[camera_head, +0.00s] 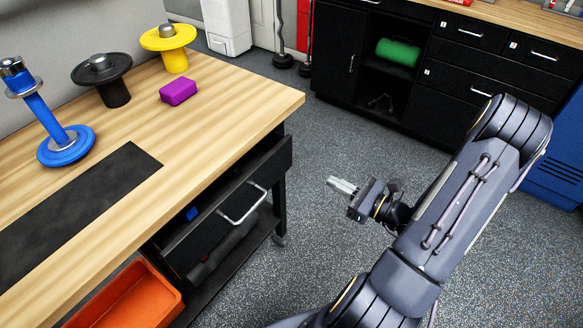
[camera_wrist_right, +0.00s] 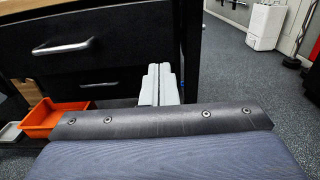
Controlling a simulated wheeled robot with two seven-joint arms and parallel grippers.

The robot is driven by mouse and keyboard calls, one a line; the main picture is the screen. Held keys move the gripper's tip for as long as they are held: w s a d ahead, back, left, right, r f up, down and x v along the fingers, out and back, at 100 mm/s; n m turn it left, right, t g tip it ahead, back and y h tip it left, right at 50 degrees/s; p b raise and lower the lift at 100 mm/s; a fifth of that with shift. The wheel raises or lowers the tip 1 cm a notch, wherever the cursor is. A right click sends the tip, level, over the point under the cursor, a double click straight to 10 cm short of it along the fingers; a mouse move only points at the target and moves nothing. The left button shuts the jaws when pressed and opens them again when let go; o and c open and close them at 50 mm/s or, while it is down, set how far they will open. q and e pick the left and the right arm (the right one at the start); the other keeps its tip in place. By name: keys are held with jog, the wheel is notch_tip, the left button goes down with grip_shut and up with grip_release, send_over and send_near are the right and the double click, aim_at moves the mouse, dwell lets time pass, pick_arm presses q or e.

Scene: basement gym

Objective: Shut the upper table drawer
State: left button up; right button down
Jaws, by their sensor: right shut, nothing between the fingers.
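The wooden-topped table (camera_head: 225,110) stands at the left in the head view. Its black upper drawer (camera_head: 215,232) stands out past the tabletop edge, with a dark gap behind its front and a small blue thing showing there. The drawer's silver handle (camera_head: 243,206) faces my right arm. My right gripper (camera_head: 342,185) is shut and empty, apart from the drawer, out to the right of the handle. In the right wrist view the gripper's fingers (camera_wrist_right: 160,85) are together, to the right of the drawer handle (camera_wrist_right: 62,47). My left gripper is not in view.
Weights and a purple block (camera_head: 178,91) are on the tabletop. Black cabinets (camera_head: 470,65) stand at the back right. Speckled floor between table and cabinets is clear.

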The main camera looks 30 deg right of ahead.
aim_at(286, 158)
jog(key=x, duration=1.2)
jog(key=shift+w+a+r, duration=0.1)
jog(key=shift+w+a, duration=0.15)
jog(key=shift+w, duration=0.1)
jog(key=shift+w, duration=0.1)
jog(key=b+x, duration=0.1)
jog(key=x, duration=0.7)
jog(key=shift+w+a, duration=0.1)
jog(key=shift+w, duration=0.05)
jog(key=shift+w+a, duration=0.1)
jog(key=shift+w, duration=0.15)
jog(key=shift+r, duration=0.2)
